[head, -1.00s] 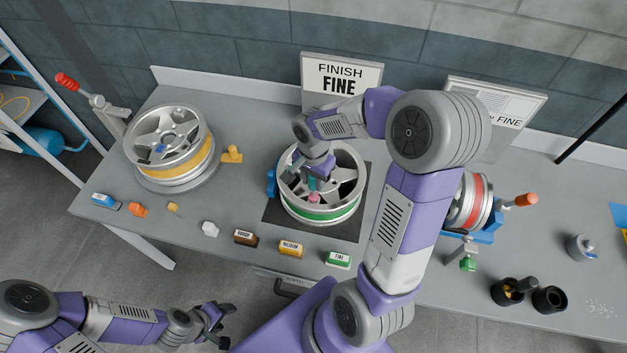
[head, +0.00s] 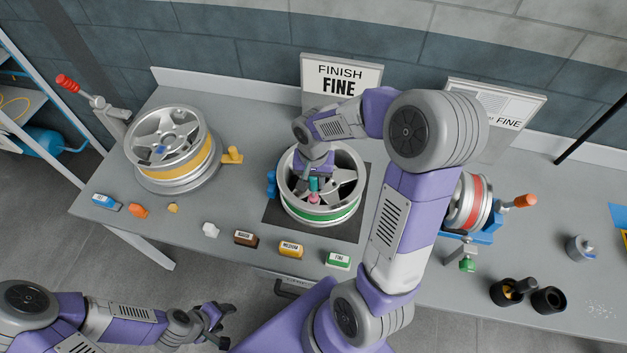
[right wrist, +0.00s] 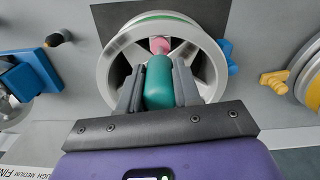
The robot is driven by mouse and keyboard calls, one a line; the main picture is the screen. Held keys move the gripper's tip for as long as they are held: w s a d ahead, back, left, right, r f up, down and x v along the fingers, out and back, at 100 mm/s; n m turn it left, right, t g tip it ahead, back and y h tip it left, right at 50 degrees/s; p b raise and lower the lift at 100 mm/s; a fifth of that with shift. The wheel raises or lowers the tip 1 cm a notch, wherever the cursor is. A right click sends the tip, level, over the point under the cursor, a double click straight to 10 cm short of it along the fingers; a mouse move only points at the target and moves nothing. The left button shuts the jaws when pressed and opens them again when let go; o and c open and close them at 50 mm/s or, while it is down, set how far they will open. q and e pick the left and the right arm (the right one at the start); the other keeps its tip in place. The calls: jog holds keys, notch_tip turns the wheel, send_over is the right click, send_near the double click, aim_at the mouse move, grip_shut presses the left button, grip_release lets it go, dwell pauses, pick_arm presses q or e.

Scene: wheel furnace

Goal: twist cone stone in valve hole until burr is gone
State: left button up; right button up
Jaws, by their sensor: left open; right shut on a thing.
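The wheel with the green band (head: 322,216) lies on a dark mat in the middle of the bench. My right gripper (head: 314,184) is over this wheel, shut on the green handle of the cone stone; the handle shows clearly between the fingers in the right wrist view (right wrist: 159,82). The pink stone tip (right wrist: 159,46) points at the wheel's rim near the green band. The valve hole and any burr are hidden or too small to tell. My left gripper (head: 222,322) is open and empty, in front of the bench at the lower left.
A yellow-banded wheel (head: 172,155) stands at left and a red-banded wheel (head: 474,202) at right. Several small blocks (head: 291,249) line the front edge. Black cups (head: 549,300) stand at the right front. A "FINISH FINE" sign (head: 341,80) stands behind.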

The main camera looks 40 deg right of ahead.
jog(key=m+b, duration=0.1)
jog(key=m, duration=0.2)
jog(key=shift+f+m+b, duration=0.15)
jog(key=shift+m+b, duration=0.15)
jog(key=shift+m, duration=0.7)
jog(key=n, duration=0.3)
jog(key=shift+r, duration=0.2)
jog(key=n+p, duration=0.1)
jog(key=n, duration=0.2)
jog(key=shift+n, duration=0.3)
jog(key=m+b, duration=0.1)
jog(key=m, duration=0.2)
jog(key=shift+f, duration=0.15)
jog(key=m+b, duration=0.1)
jog(key=m, duration=0.2)
jog(key=shift+m, duration=0.4)
jog(key=n, duration=0.3)
jog(key=shift+n+p, duration=0.3)
jog(key=shift+n, duration=0.1)
jog(key=n, duration=0.3)
